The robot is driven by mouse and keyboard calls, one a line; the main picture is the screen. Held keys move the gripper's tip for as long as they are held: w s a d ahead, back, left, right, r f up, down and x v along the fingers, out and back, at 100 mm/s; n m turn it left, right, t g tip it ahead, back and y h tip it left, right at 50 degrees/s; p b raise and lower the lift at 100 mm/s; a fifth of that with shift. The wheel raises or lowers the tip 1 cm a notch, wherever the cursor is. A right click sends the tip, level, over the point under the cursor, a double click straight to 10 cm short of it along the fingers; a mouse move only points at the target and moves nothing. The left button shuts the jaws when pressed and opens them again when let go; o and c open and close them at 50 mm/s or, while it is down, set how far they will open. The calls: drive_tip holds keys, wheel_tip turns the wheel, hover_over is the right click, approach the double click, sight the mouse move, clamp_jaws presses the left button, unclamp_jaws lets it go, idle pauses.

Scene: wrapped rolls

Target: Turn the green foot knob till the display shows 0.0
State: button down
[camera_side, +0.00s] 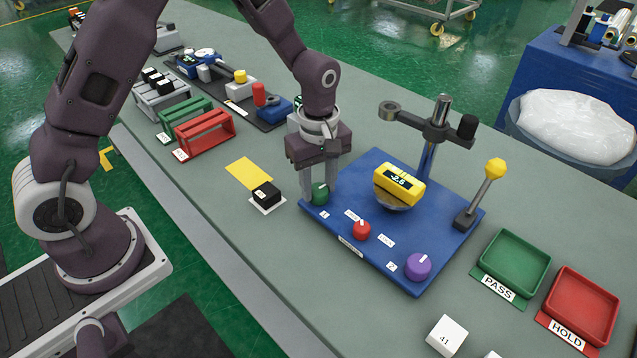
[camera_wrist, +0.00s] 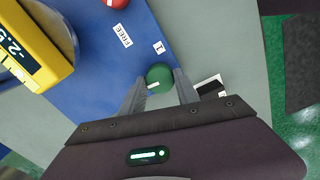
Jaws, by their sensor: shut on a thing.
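The green foot knob (camera_side: 320,193) sits at the left corner of the blue base plate (camera_side: 375,263). My gripper (camera_side: 319,190) reaches down over it and is shut on it. In the wrist view the green knob (camera_wrist: 160,76) shows between the two fingers of my gripper (camera_wrist: 160,85), with a white mark on its top. The yellow display (camera_side: 399,185) stands on the plate and reads -2.5 in the side view. In the wrist view the display (camera_wrist: 22,48) is cut off at the left edge, and part of its reading shows.
A red knob (camera_side: 361,230) and a purple knob (camera_side: 418,266) sit on the plate's front side. A post with a clamp arm (camera_side: 430,130) and a yellow-topped lever (camera_side: 484,190) rise behind. A black block (camera_side: 266,194) lies left of the plate. Green (camera_side: 515,264) and red (camera_side: 582,306) trays stand right.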

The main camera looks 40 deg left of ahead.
drive_tip(key=m, duration=1.2)
drive_tip(key=shift+w, duration=0.1)
drive_tip(key=m, duration=0.6)
drive_tip(key=shift+d, duration=0.1)
drive_tip(key=m, duration=0.5)
drive_tip(key=shift+r+m, duration=0.1)
drive_tip(key=shift+m, duration=0.2)
drive_tip(key=c, duration=0.9)
unclamp_jaws()
